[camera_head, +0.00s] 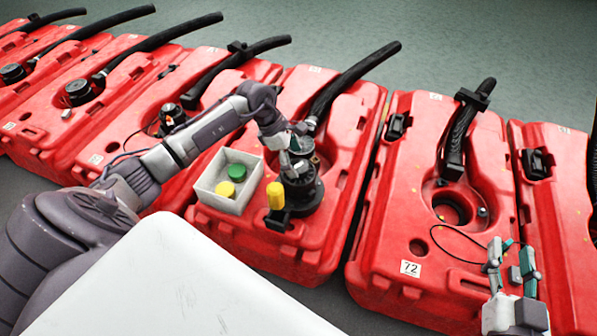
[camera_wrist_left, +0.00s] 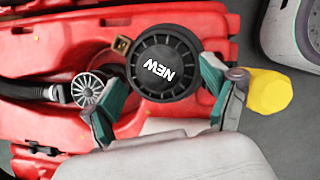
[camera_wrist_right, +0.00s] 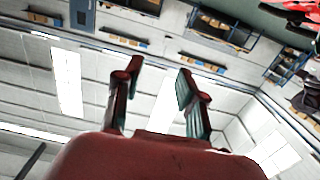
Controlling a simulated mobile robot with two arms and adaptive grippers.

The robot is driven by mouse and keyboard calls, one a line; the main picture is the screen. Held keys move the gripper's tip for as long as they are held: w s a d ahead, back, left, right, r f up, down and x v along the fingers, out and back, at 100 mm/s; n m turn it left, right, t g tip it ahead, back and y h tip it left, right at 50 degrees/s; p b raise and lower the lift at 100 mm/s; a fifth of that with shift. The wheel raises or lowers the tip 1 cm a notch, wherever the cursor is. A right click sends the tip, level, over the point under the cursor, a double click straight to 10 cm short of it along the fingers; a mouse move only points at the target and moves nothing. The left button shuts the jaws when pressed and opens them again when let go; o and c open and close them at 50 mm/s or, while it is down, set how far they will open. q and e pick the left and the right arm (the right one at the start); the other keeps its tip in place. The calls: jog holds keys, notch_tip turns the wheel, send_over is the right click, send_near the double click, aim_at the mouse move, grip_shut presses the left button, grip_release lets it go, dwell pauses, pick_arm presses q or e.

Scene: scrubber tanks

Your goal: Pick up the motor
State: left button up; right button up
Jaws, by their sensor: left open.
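The motor (camera_wrist_left: 150,80) is a round black unit with "NEW" on its top, seen from above in the left wrist view. In the head view the motor (camera_head: 303,192) sits on a red tank, partly hidden by my left gripper (camera_head: 298,158). My left gripper (camera_wrist_left: 163,97) is open, with one finger on each side of the motor's near part; I cannot tell whether they touch it. My right gripper (camera_head: 511,250) is open and empty over the tank marked 72. It also shows in the right wrist view (camera_wrist_right: 158,78), pointing up at the ceiling.
A row of red tanks (camera_head: 400,215) with black hoses (camera_head: 357,78) crosses the view. A yellow knob (camera_head: 275,195) is beside the motor. The tank marked 72 has an empty round opening (camera_head: 450,210).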

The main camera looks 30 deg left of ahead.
pick_arm(q)
jog(key=shift+x, duration=1.05)
grip_shut()
jog(key=shift+w+r, duration=0.1)
jog(key=shift+r, duration=0.1)
pick_arm(e)
jog(key=shift+a+r+t+y, duration=0.15)
jog(key=shift+r+t, duration=0.25)
jog(key=shift+r, duration=0.25)
jog(key=shift+a+r+t+y, duration=0.15)
jog(key=shift+r+t, duration=0.25)
jog(key=shift+r, duration=0.2)
